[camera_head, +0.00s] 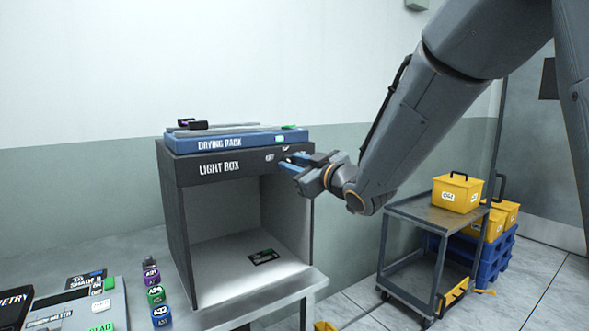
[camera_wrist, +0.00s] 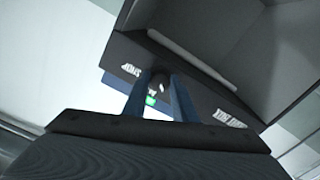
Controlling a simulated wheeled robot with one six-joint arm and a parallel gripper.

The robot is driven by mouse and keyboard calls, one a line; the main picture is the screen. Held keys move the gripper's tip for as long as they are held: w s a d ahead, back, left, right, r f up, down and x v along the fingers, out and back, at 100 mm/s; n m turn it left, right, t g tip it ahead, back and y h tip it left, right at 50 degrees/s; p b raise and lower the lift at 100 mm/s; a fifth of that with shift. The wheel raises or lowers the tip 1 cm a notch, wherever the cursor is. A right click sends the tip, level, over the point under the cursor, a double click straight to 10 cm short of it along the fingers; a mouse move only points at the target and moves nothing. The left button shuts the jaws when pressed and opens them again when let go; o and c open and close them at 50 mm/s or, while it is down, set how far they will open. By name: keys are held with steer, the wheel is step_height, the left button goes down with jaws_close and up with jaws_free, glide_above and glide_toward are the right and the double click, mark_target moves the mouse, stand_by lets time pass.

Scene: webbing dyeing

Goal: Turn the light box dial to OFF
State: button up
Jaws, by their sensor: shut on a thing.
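The light box (camera_head: 184,215) is a dark, open-fronted cabinet with a lit, pale interior, standing on a table. Its front top panel carries the label LIGHT BOX and small markings at the right. My gripper (camera_head: 289,164) is at the right end of that panel, its blue fingers reaching to the front. In the wrist view the two blue fingers of my gripper (camera_wrist: 158,98) are shut on the dark round dial (camera_wrist: 160,77). The dial's pointer and the full setting labels cannot be read, and in the head view the fingers cover the dial.
A blue drying rack (camera_head: 225,143) lies on top of the light box. Small dye bottles (camera_head: 155,295) stand on the table at the left. A grey cart (camera_head: 400,237) with a yellow bin (camera_head: 457,193) stands at the right. A small dark card (camera_head: 264,257) lies inside the box.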

steer(key=shift+r, duration=0.1)
stand_by(0.3)
steer(key=o, duration=1)
steer(key=shift+o, duration=0.2)
steer(key=shift+d, duration=0.1)
steer(key=b+v, duration=0.1)
steer(key=v, duration=0.6)
steer(key=shift+s+d+b, duration=0.15)
steer(key=shift+s+b, duration=0.15)
steer(key=shift+b, duration=0.05)
